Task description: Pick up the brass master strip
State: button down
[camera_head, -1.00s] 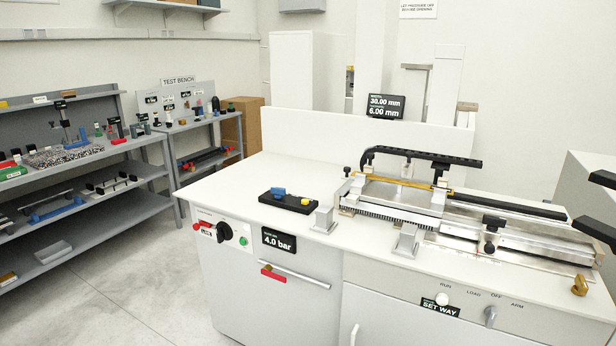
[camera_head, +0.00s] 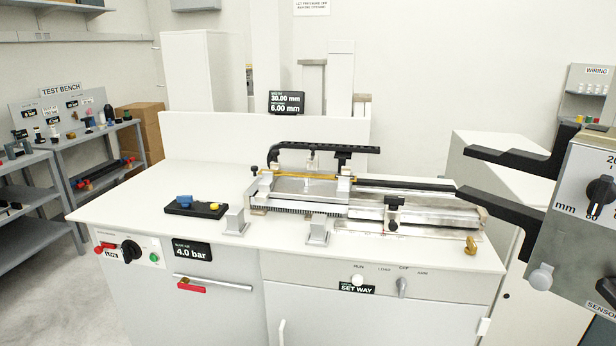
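A thin yellow, brass-coloured strip (camera_head: 312,177) lies lengthwise along the rear of the metal fixture (camera_head: 300,190) on the white bench. It is partly hidden by the clamp parts, and I cannot tell for sure that it is the master strip. A small brass-coloured piece (camera_head: 471,246) stands at the bench's front right. My gripper (camera_head: 463,171) enters from the right with its two black fingers spread apart. Nothing shows between them. It is to the right of the strip, apart from it in the picture.
A black arched bar (camera_head: 325,148) spans above the fixture. A black block with blue and yellow parts (camera_head: 196,207) and two grey posts (camera_head: 235,221) stand at its left and front. A grey dial panel (camera_head: 590,200) fills the right edge.

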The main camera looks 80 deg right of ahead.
dwell(0.4)
jog(key=c, duration=0.7)
grip_release()
jog(key=shift+w, duration=0.1)
